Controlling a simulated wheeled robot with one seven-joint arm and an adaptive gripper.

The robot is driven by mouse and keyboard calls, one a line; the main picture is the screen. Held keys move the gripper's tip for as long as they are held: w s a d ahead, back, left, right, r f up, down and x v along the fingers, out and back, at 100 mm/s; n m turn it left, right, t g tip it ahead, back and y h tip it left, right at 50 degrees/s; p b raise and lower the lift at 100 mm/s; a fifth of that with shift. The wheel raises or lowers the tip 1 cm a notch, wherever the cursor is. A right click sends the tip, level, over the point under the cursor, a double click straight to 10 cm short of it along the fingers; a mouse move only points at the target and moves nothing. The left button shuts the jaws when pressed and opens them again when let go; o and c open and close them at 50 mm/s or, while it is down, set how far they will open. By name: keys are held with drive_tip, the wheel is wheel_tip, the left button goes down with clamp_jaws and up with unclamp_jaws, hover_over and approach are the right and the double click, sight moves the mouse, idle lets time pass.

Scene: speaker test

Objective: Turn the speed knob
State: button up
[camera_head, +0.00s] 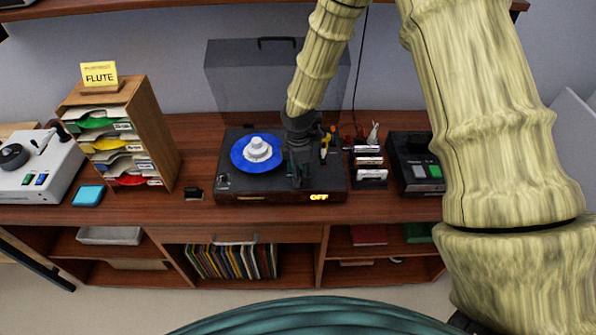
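A black turntable (240,195) sits on the wooden desk with its smoky lid raised (250,75). A blue disc (240,163) lies on its platter, with a stepped white piece (258,150) at the centre. A glowing label (319,197) on the right of its front edge reads "OFF". My gripper (297,182) points down over the right part of the turntable, right of the disc. Its fingers are dark and small here, so I cannot tell whether they are open, shut or touching anything. I cannot make out the speed knob; the gripper hides part of that area.
A rack of small cases (369,174) and a black device with a green button (416,165) stand right of the turntable. A wooden paper sorter (160,135) with a "FLUTE" card (99,75) stands left. Records (230,261) fill a shelf below. My arm covers the right side.

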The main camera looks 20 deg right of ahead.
drive_tip(key=shift+f, duration=0.15)
drive_tip(key=c, duration=1)
drive_tip(key=shift+c, duration=0.2)
